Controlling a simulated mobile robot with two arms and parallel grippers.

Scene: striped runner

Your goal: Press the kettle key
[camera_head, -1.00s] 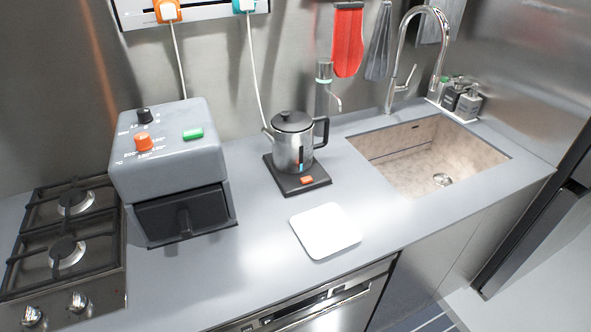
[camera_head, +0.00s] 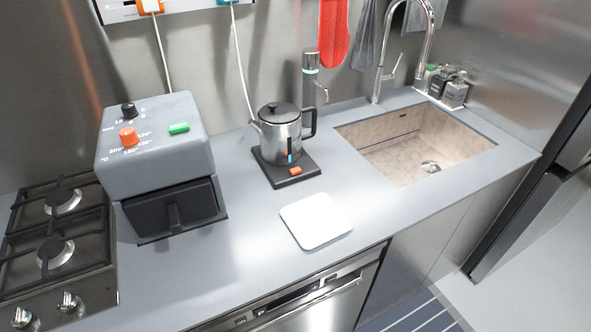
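A steel kettle (camera_head: 277,137) with a black lid and black handle stands upright on a black base (camera_head: 308,174) on the counter, left of the sink. An orange-red key (camera_head: 295,171) sits on the front of the base. A small red and blue mark shows low on the kettle's side. Neither of my grippers is in view.
A grey air fryer (camera_head: 155,150) stands left of the kettle, and a gas hob (camera_head: 58,240) lies at far left. A white square plate (camera_head: 316,220) lies in front of the kettle. The sink (camera_head: 420,150) and tall tap (camera_head: 427,35) are at right.

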